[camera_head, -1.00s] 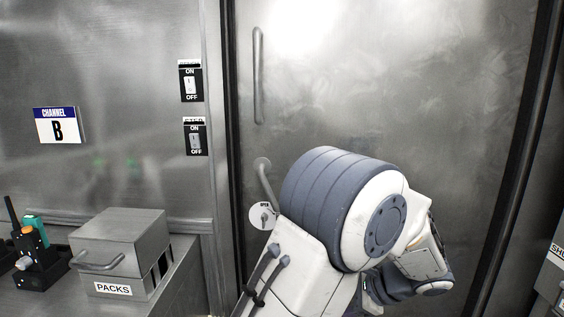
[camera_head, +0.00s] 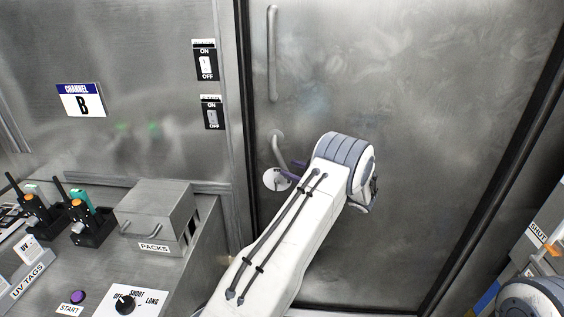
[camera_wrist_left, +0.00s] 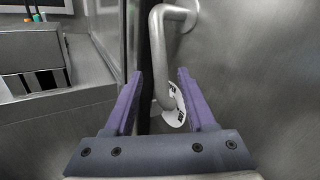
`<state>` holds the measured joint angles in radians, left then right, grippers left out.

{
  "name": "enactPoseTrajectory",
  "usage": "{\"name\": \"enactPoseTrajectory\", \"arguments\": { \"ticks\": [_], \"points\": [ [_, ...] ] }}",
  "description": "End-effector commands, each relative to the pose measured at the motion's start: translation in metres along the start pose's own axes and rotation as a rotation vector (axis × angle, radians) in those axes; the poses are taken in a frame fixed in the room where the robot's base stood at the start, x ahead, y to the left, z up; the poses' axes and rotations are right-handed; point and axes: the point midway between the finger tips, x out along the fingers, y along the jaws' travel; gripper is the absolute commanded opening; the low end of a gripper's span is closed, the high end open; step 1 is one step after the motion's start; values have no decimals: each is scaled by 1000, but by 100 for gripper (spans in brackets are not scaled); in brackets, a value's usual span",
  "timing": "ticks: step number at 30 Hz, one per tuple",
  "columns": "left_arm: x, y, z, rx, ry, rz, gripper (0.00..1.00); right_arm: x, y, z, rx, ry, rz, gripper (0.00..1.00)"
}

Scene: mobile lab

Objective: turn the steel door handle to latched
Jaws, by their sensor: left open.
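The steel door handle (camera_head: 277,145) is a grey bent lever on the steel door, above a round white label plate (camera_head: 271,181). In the left wrist view the handle (camera_wrist_left: 157,45) hangs down, and its lower end lies between the two purple fingers. The white plate (camera_wrist_left: 176,108) shows behind the fingers, partly hidden by the handle and right finger. My left gripper (camera_wrist_left: 158,73) is open around the handle, with gaps on both sides. In the head view the left gripper (camera_head: 295,166) is at the handle, mostly hidden by my arm. My right gripper is not in view.
A long fixed pull bar (camera_head: 272,55) is higher on the door (camera_head: 420,120). Two ON/OFF switches (camera_head: 205,62) are on the wall left of the frame. A PACKS box (camera_head: 158,212), radios (camera_head: 88,222) and a START button (camera_head: 78,297) are on the left counter.

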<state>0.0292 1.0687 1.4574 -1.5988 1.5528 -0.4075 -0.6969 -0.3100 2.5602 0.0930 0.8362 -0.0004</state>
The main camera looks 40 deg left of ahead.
Motion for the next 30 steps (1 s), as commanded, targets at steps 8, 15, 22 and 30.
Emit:
{"name": "enactPoseTrajectory", "arguments": {
  "ticks": [8, 15, 22, 30],
  "points": [
    [40, 0, 1, -1, 2, 1, 56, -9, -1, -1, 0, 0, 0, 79],
    [46, 0, 0, -1, 2, 0, 56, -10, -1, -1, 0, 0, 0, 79],
    [46, 0, 0, -1, 2, 0, 25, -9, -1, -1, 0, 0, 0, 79],
    [46, 0, 0, -1, 2, 0, 0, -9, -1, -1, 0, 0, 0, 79]
  ]
}}
